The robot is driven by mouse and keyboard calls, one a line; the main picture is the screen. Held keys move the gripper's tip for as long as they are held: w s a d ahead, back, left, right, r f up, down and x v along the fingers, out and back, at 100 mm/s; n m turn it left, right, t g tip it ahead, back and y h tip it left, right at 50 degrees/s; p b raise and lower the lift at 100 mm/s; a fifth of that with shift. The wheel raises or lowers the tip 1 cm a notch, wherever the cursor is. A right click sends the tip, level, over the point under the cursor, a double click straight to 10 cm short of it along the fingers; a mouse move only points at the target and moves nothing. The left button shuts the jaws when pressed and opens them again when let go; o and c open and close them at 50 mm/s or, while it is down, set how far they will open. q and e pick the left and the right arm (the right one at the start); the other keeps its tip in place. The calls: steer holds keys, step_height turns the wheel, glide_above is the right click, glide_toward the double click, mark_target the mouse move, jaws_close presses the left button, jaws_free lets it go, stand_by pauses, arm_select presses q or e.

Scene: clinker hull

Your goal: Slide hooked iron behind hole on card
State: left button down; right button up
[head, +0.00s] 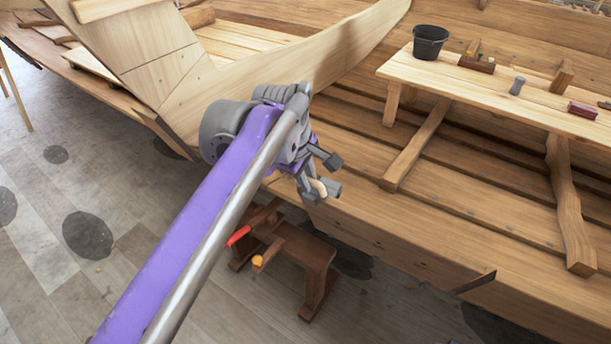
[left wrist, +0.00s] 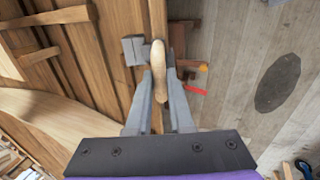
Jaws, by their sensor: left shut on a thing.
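My left gripper (head: 328,176) is in front of the hull's planked side and above a low wooden bench. It is shut on a pale wooden handle (head: 319,187), which also shows between the fingers in the left wrist view (left wrist: 158,72). The handle may belong to the hooked iron, but I cannot make out a hook. I cannot pick out the card or its hole in either view. My right gripper is not in view.
The low bench (head: 300,248) carries a red-handled tool (head: 238,236) and a yellow-ended tool (head: 258,261). A plank table (head: 455,82) at right holds a black bucket (head: 430,42) and small tools. A dark strip (head: 474,282) juts from the hull's lower edge.

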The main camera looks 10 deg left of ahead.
arm_select(q)
steer(key=shift+s+d+p, duration=0.15)
steer(key=shift+s+d, duration=0.1)
steer(key=shift+d, duration=0.55)
steer(key=shift+s+d+p, duration=0.15)
steer(key=shift+s+d, duration=0.15)
steer(key=shift+d, duration=0.5)
steer(key=shift+s+d+p, duration=0.15)
steer(key=shift+s+d, duration=0.1)
steer(key=shift+d, duration=0.55)
steer(key=shift+d, duration=0.1)
steer(key=shift+s+d, duration=0.2)
steer(key=shift+d, duration=0.35)
steer(key=shift+r+p, duration=0.15)
steer(key=shift+p, duration=0.45)
steer(key=c, duration=0.7)
jaws_free()
